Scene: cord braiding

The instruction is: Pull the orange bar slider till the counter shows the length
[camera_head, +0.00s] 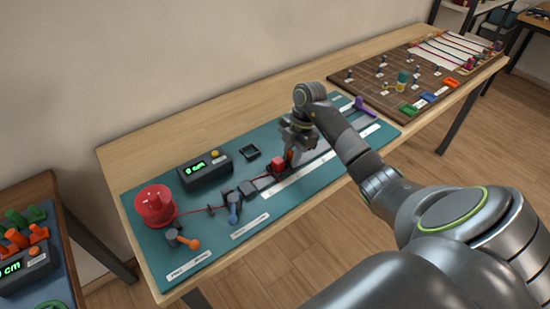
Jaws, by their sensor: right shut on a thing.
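My right gripper (291,152) reaches down over the teal board and is shut on the orange bar slider (289,158), which is mostly hidden by the fingers. A red block (278,163) sits just left of the fingers on the dark rail. The counter (205,169) is a dark box with a green display ending in "cm"; its digit looks like 0 but is small. A red cord (196,211) runs from the red spool (155,204) through dark guides toward the slider. My left gripper is out of view.
A blue-handled lever (234,213) and an orange-ended lever (190,242) stand along the front. A purple piece (364,106) is at the rail's far end. A small black tray (250,153) lies behind the rail. A brown pegboard (391,78) occupies the table's right part.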

